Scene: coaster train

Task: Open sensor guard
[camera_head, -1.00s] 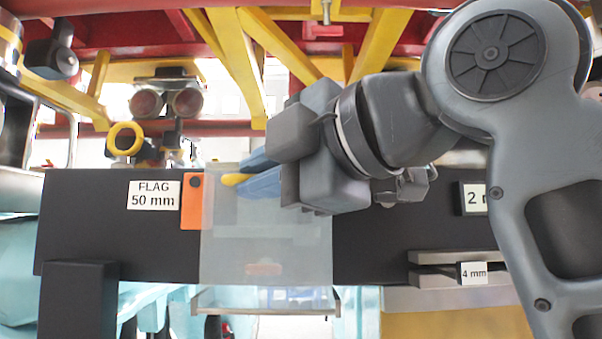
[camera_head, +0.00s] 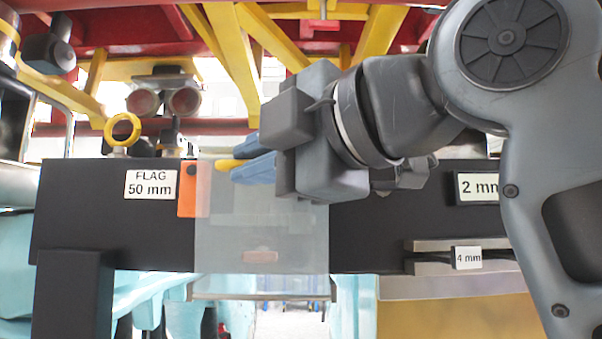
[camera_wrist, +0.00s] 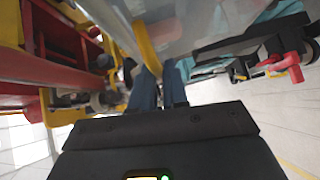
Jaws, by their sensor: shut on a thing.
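The sensor guard looks like a clear, greyish panel (camera_head: 262,235) hanging in front of a dark beam, over the beam's middle. A small yellow piece (camera_head: 230,165) shows at its upper part, between my blue fingers. My gripper (camera_head: 250,163) reaches in from the right and is shut on this yellow piece; whether it is the guard's handle I cannot tell for sure. In the wrist view my two blue fingers (camera_wrist: 160,88) stand close together, with yellow beyond them. The contact itself is partly hidden by my fingers.
The dark beam (camera_head: 80,215) carries a FLAG 50 mm label (camera_head: 150,184) and an orange flag (camera_head: 187,190). A 4 mm gap block (camera_head: 440,258) is at the right. Yellow and red struts (camera_head: 235,60) crowd the space above. A yellow ring (camera_head: 122,130) stands left.

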